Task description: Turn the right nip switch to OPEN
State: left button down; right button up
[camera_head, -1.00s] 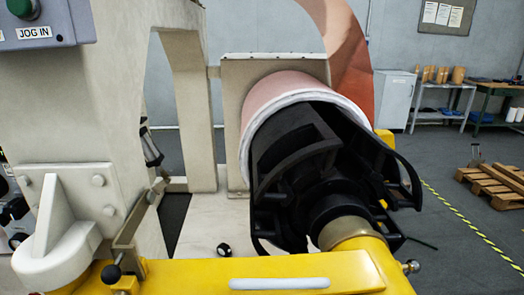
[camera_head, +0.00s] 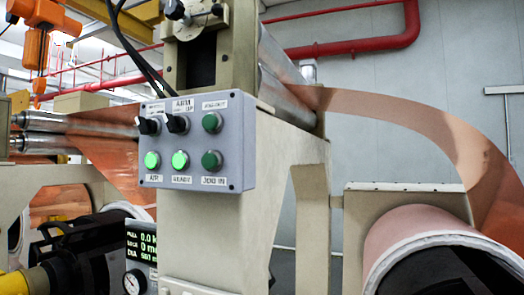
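A grey control box (camera_head: 196,142) is mounted on the cream machine frame, left of the picture's middle. Two black selector switches sit in its upper row, a left one (camera_head: 148,126) and a right one (camera_head: 177,123). The label above the right one seems to read ARM UP; the label above the left one is too small to read, so I cannot confirm the nip switch or its setting. Beside them are a dark green JOG OUT button (camera_head: 211,122), a JOG IN button (camera_head: 211,160) and two lit green lamps (camera_head: 166,161).
Copper foil (camera_head: 440,115) runs from the rollers (camera_head: 288,85) down to a roll (camera_head: 420,240) at the lower right. A small display (camera_head: 142,245) and a gauge (camera_head: 134,283) sit below the box. Another roll and black chuck (camera_head: 90,250) stand at the left.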

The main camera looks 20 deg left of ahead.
aim_at(146, 127)
jog(key=u, duration=1.3)
